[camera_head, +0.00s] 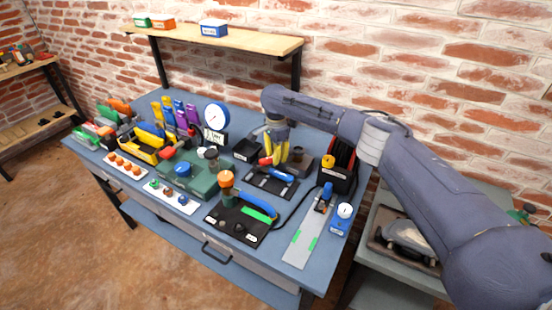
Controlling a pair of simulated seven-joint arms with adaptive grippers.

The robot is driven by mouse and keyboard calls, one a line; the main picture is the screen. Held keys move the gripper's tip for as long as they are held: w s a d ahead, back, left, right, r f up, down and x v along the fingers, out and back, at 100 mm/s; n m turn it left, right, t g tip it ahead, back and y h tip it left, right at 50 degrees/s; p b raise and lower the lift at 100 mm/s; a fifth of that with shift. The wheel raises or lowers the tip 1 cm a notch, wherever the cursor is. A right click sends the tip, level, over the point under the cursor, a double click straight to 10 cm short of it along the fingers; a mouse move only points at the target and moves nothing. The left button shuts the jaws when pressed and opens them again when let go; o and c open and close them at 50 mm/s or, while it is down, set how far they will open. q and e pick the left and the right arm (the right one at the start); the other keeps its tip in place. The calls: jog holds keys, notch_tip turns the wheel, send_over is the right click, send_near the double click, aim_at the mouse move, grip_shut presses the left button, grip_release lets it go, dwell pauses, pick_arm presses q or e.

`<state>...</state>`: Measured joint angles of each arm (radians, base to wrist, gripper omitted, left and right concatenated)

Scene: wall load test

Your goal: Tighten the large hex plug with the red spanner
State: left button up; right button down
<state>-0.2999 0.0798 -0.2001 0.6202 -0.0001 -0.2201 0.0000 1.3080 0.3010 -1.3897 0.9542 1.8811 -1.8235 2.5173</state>
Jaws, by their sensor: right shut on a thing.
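My right gripper (278,158) comes in from the right and points down over the back middle of the blue bench. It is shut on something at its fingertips. A small red part, likely the red spanner (265,161), shows at the fingertips' left side; most of it is hidden by the fingers. Just below lies a dark mat (262,187) with a blue-handled tool (278,174). A green block with a blue knob (183,169) stands to the left. I cannot tell which fitting is the large hex plug. My left gripper is not in view.
A round gauge (217,116) stands at the back. A black base (235,223) with an orange-topped post is in front. A grey plate (302,240) lies front right, beside a dark box (338,178). Tools crowd the bench's left; a shelf (215,36) is above.

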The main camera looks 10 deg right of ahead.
jog(key=shift+r, duration=1.05)
jog(key=shift+a+n, duration=0.1)
jog(key=shift+n, duration=0.3)
jog(key=s+a+r+n, duration=0.3)
jog(key=s+a+n, duration=0.2)
jog(key=s+n, duration=0.45)
jog(key=s+d+r+n, duration=0.1)
jog(key=s+d, duration=0.3)
jog(key=s, duration=0.6)
jog(key=s+d+r+n, duration=0.1)
jog(key=s+d+n, duration=0.2)
jog(key=s, duration=0.7)
jog(key=shift+s+d+r+n, duration=0.3)
jog(key=shift+d+r+n, duration=0.1)
jog(key=shift+d, duration=0.85)
